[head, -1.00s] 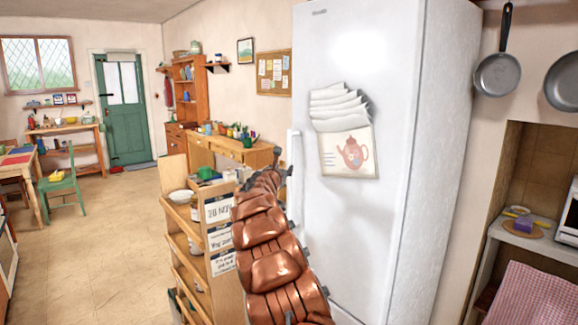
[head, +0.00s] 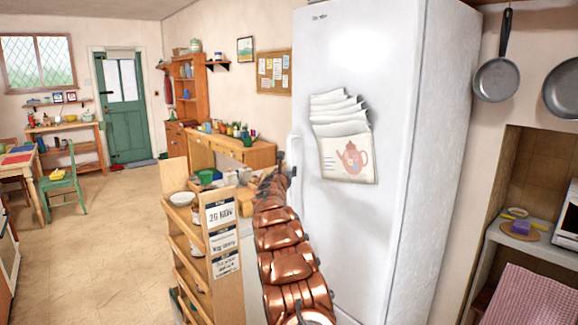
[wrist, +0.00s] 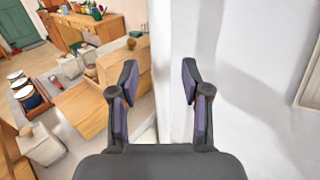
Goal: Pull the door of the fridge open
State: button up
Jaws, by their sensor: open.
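The tall white fridge (head: 395,240) stands right of centre in the head view, its door (head: 340,55) shut. A paper holder with a teapot picture (head: 347,158) is on the door. The slim white upright handle (head: 295,146) is at the door's left edge, its lower part hidden by my arm. My gripper (head: 286,168) is small and partly hidden there, beside the handle. In the wrist view my gripper (wrist: 159,74) is open, with a white upright strip of the fridge between its fingers. I cannot tell whether the fingers touch the handle.
A wooden shelf cart with signs (head: 205,235) stands close to the left of my arm. Open tiled floor (head: 100,240) lies further left. A counter niche (head: 520,235) and hanging pans (head: 497,78) are to the right of the fridge.

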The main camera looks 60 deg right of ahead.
aim_at(289, 169)
jog(key=shift+p+x, duration=1.45)
jog(key=shift+p, duration=0.25)
jog(key=shift+w+d+f+p, duration=0.1)
jog(key=shift+w+d+p, duration=0.05)
jog(key=shift+d+p, duration=0.35)
jog(key=shift+a, duration=0.1)
grip_shut()
